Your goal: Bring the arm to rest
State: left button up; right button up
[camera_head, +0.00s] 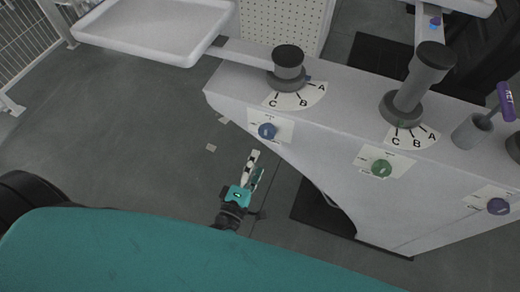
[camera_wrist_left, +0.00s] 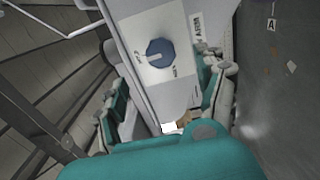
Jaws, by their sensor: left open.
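My left gripper (camera_head: 253,170) is low in front of the grey console, over the floor and apart from the console in the head view. Its fingers also show in the left wrist view (camera_wrist_left: 165,105), spread apart with nothing between them. A blue knob (camera_wrist_left: 160,53) on a white plate lies beyond the fingers there. The same blue knob (camera_head: 267,131) is on the console front in the head view. My right gripper is not in view.
The console (camera_head: 330,120) carries two dark cylinders (camera_head: 288,62) (camera_head: 425,75) over A-B-C dials. Green (camera_head: 381,168) and purple (camera_head: 498,206) knobs are on its front. A white tray (camera_head: 150,30) juts out left. The floor (camera_head: 120,130) at left is mostly clear.

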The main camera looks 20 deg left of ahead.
pick_arm(q)
jog(key=shift+s, duration=0.6)
jog(key=s+f+m+g+h, duration=0.1)
jog(key=s+f+m+g, duration=0.25)
jog(key=f, duration=0.55)
jog(key=s+a+f+m+g, duration=0.15)
jog(key=s+f+m, duration=0.25)
jog(key=f, duration=0.5)
jog(key=s+f+m+g+h, duration=0.1)
jog(key=s+f+m+g, duration=0.25)
jog(key=f, duration=0.65)
jog(key=s+a+f+m+g+y, duration=0.1)
jog(key=s+a+f+m+g, duration=0.2)
jog(key=s+f, duration=0.3)
jog(key=s+a+f+m+g+y, duration=0.1)
jog(key=s+a+f+m+g, duration=0.3)
jog(key=s, duration=1)
notch_tip(320, 180, down, 3)
jog(key=shift+s+a+r+m+g+y, duration=0.2)
jog(key=shift+s+m+g+y, duration=0.1)
jog(key=shift+m+g, duration=0.6)
